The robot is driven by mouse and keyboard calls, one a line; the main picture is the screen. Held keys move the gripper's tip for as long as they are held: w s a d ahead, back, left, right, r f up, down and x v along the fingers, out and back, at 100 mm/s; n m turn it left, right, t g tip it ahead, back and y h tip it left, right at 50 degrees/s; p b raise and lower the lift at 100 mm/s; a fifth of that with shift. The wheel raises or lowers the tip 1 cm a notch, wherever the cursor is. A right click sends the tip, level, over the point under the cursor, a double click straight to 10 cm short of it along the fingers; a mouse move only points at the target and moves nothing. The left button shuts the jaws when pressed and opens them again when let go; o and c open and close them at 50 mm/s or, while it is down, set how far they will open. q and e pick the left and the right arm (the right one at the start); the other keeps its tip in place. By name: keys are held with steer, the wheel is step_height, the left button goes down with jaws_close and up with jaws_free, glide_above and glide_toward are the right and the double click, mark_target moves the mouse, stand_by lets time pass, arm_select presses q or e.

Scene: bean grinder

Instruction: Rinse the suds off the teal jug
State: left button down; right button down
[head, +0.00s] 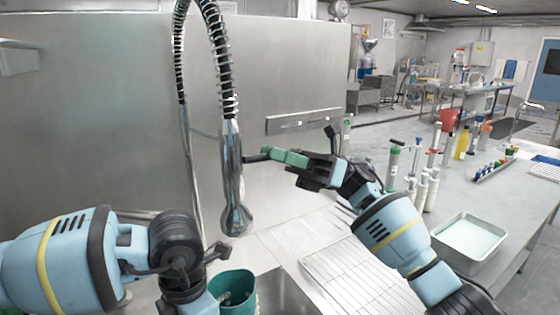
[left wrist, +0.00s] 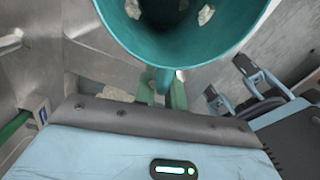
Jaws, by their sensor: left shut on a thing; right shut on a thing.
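The teal jug (head: 233,288) is over the sink, below the spray head, with its open mouth facing up. In the left wrist view the jug (left wrist: 190,45) fills the top, with pale suds patches (left wrist: 206,14) on its inner wall. My left gripper (left wrist: 163,92) is shut on the jug's handle; its fingers are mostly hidden in the head view. The metal spray head (head: 234,190) hangs from a coiled hose. My right gripper (head: 272,154) is shut at a dark lever beside the spray head; the exact contact is too small to tell. No water is visible.
The sink basin (head: 285,293) lies under the jug. A wire drying rack (head: 350,265) is on the counter to the right, with a shallow tray (head: 468,238) of pale liquid beyond it. Several bottles and dispensers (head: 415,175) stand behind. A steel splash wall (head: 270,80) closes the back.

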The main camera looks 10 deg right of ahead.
steer(key=shift+f+y, duration=0.25)
steer(key=shift+y, duration=0.25)
steer(key=c, duration=1.5)
jaws_free()
steer(key=v, duration=1.2)
